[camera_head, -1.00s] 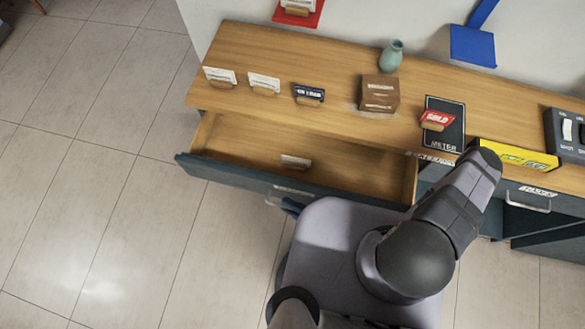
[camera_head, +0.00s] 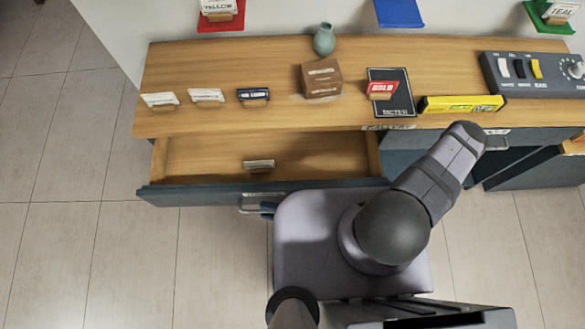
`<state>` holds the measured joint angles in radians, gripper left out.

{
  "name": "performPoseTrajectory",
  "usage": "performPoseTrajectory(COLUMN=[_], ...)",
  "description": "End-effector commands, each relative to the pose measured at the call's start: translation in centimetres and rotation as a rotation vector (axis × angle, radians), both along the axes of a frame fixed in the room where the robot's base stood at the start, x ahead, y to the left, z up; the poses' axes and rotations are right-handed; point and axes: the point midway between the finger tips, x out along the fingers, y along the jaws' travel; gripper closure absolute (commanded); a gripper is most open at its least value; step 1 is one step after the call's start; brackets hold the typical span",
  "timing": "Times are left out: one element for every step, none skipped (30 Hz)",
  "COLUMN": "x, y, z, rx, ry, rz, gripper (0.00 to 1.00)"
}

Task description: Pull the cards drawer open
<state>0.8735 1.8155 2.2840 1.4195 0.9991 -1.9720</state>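A wide drawer (camera_head: 205,192) at the left of the wooden counter stands pulled out, with its wooden inside showing. Its front is dark blue-grey with a metal handle (camera_head: 248,209); any label on it is too small to read or covered. A small card in a holder (camera_head: 259,165) stands inside the drawer. A dark blue tip of my gripper (camera_head: 268,207) shows at the right end of the handle. My arm hides the rest of the gripper, so its fingers and any grip on the handle cannot be made out.
A dark open unit (camera_head: 530,168) juts out at right. Floor left is clear.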

Motion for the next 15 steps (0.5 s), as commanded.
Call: performPoseTrajectory(x=[0.1, 0.0, 0.0, -0.1, -0.1, -0.2, -0.3, -0.3, -0.3, -0.4, -0.5, -0.5, -0.6, -0.7, -0.8], y=[-0.3, -0.4, -0.6, -0.7, -0.8, -1.0, -1.1, -1.4, -1.6, -1.8, -2.0, -2.3, -2.5, -2.7, -2.9], z=[-0.1, -0.1, -0.1, -0.1, -0.1, -0.1, -0.1, 0.0, 0.1, 0.2, 0.2, 0.3, 0.3, 0.3, 0.3], rx=[-0.002, -0.004, -0.006, -0.008, -0.009, -0.012, -0.014, -0.011, -0.008, -0.007, -0.006, -0.006, -0.007, -0.007, -0.01], ry=[-0.002, -0.003, -0.004, -0.006, -0.006, -0.007, -0.008, -0.009, -0.009, -0.008, -0.007, -0.008, -0.008, -0.008, -0.007], rz=[-0.007, -0.007, -0.007, -0.007, -0.007, -0.009, -0.007, -0.007, -0.007, -0.008, -0.007, -0.007, -0.006, -0.007, -0.006], gripper=[0.83, 0.83, 0.83, 0.83, 0.83, 0.83, 0.83, 0.83, 0.83, 0.83, 0.83, 0.83, 0.83, 0.83, 0.83])
